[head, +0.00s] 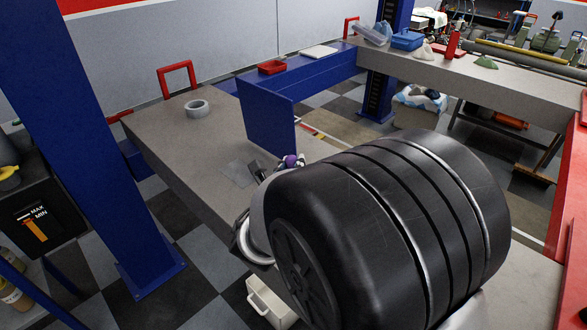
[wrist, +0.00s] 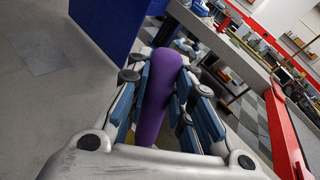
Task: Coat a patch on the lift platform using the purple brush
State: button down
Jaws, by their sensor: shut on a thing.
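The purple brush (wrist: 157,100) is held between the blue-padded fingers of my gripper (wrist: 165,90) in the wrist view. Its far end and bristles are hidden. In the head view only a bit of purple (head: 290,160) shows beside my gripper (head: 279,166), mostly hidden behind my large dark arm link. The lift platform (head: 165,135) is a long grey surface. A faint squarish patch (head: 241,173) lies on it, just left of my gripper. The patch also shows in the wrist view (wrist: 38,52), left of the brush and apart from it.
A blue upright panel (head: 267,116) stands just beyond my gripper. A tape roll (head: 196,108) lies on the platform. A red tray (head: 272,67) sits on the blue crossbeam. A blue post (head: 85,130) rises at left. A pale container (head: 270,303) is below the platform edge.

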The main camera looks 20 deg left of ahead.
aim_at(293, 158)
jog(key=shift+f+b, duration=0.4)
jog(key=shift+f, duration=0.45)
dwell(1.6)
jog(key=shift+r, duration=0.1)
jog(key=shift+r+p, duration=2.5)
jog(key=shift+r, duration=1.1)
jog(key=shift+f, duration=0.1)
